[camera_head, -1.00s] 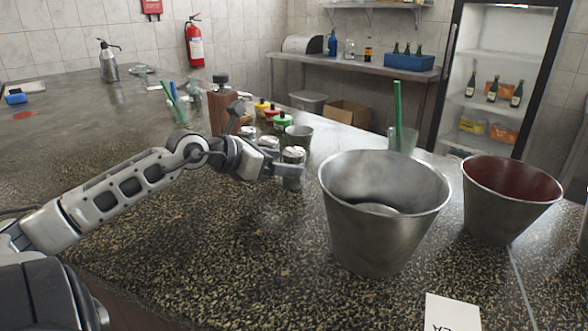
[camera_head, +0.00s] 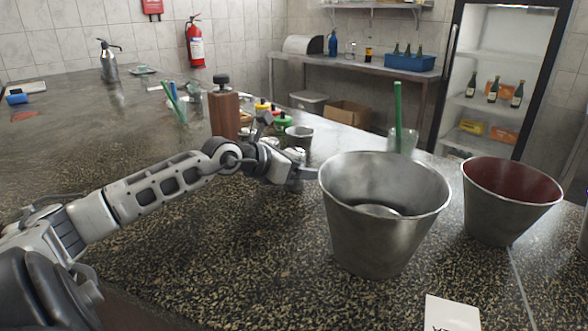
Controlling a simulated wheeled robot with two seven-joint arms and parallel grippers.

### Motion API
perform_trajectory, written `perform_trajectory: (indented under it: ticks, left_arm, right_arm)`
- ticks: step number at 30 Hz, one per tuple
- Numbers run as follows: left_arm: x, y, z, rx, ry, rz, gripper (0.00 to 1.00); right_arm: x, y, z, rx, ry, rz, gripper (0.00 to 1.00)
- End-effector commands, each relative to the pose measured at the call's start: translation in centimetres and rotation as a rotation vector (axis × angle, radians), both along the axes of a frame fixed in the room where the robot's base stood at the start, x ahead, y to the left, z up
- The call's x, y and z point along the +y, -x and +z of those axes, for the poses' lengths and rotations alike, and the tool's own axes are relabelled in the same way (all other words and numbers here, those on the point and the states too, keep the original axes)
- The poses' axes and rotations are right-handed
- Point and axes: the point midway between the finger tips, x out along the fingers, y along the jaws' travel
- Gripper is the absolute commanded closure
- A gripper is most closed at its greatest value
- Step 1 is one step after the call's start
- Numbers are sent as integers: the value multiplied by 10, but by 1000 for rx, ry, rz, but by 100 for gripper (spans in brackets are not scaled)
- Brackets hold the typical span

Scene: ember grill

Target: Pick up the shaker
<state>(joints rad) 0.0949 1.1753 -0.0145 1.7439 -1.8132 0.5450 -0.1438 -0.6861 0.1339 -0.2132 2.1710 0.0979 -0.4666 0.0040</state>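A small shaker with a pale metallic top (camera_head: 297,152) stands on the dark speckled counter, left of the large metal bucket. Its lower part is hidden behind my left gripper (camera_head: 307,173), which is low over the counter and points right, its tips close to the bucket's left side. I cannot tell whether the gripper touches the shaker or whether its fingers are open. Another pale top (camera_head: 271,142) shows just behind my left wrist, mostly hidden. My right gripper is not in view.
A large metal bucket (camera_head: 338,225) and a red-lined bucket (camera_head: 490,220) stand to the right. A wooden mill (camera_head: 224,115), a small metal cup (camera_head: 299,136) and bottles with coloured caps (camera_head: 283,121) stand behind my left wrist.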

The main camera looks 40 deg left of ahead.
Motion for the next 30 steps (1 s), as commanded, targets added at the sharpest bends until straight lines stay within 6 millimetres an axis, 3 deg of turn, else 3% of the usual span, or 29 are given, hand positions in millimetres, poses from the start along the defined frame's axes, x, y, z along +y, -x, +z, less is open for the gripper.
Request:
perform_trajectory:
  ticks: [5,9,10,22,30]
  left_arm:
    - [0,0,0,0,0,0,30]
    - [0,0,0,0,0,0,69]
    - [0,0,0,0,0,0,72]
    - [0,0,4,-3,0,0,72]
    - [0,0,28,-6,-2,0,72]
  right_arm:
    - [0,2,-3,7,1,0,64]
    - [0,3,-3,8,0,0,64]
    - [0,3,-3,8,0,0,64]
    - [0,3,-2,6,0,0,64]
    - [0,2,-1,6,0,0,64]
